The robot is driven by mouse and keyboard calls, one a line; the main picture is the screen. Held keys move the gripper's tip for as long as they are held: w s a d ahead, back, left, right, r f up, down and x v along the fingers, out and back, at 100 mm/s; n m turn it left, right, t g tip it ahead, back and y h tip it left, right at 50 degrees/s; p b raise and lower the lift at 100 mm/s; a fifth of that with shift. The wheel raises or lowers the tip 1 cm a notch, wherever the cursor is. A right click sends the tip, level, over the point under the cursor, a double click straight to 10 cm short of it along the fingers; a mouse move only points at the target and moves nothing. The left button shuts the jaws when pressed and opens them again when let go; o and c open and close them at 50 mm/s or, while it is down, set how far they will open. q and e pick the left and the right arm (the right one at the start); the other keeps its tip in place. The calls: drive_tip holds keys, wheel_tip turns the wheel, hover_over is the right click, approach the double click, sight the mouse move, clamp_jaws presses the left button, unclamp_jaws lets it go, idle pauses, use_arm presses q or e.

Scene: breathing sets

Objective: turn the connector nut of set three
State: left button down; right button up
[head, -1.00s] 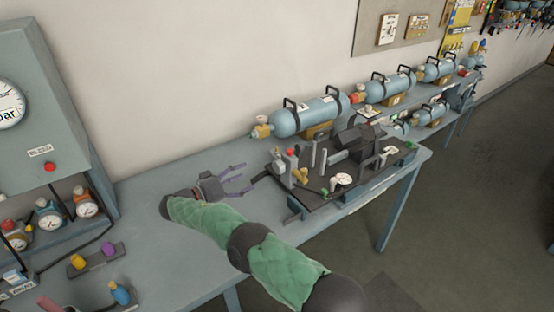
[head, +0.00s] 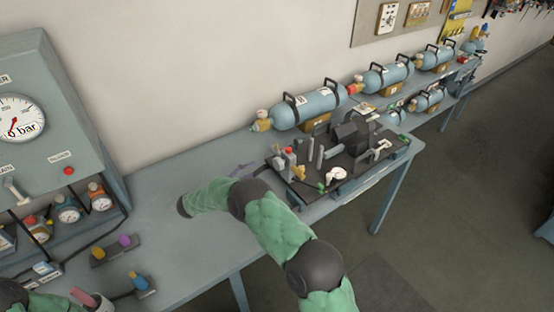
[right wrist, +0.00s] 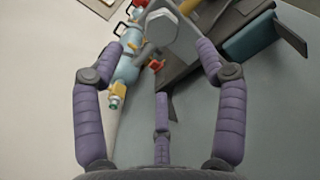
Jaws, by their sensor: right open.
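Several breathing sets lie along the wall, each a pale blue cylinder with dark straps and a valve; the nearest set (head: 310,106) has a yellow fitting (head: 262,125) at its left end. I cannot read which is set three. My right gripper (head: 243,170) is mostly hidden behind my green-sleeved arm, left of the black test plate. In the right wrist view its purple fingers (right wrist: 165,60) are spread, empty. Beyond them are a blue cylinder (right wrist: 128,68) with a yellow-and-green end fitting (right wrist: 117,93) and a red knob. My left arm shows at bottom left; its gripper is unclear.
The black plate (head: 312,190) carries upright posts, a dark block and small fittings. A gauge cabinet (head: 60,110) stands at the left. A small block with yellow and purple knobs (head: 112,250) and a blue bottle (head: 139,282) lie in front. The bench between is clear.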

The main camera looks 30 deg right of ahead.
sight(276, 165)
drive_tip(key=shift+n, duration=0.3)
drive_tip(key=d, duration=1)
drive_tip(key=shift+w+d+b, duration=0.3)
drive_tip(key=shift+d+b, duration=0.1)
drive_tip(key=c, duration=1.2)
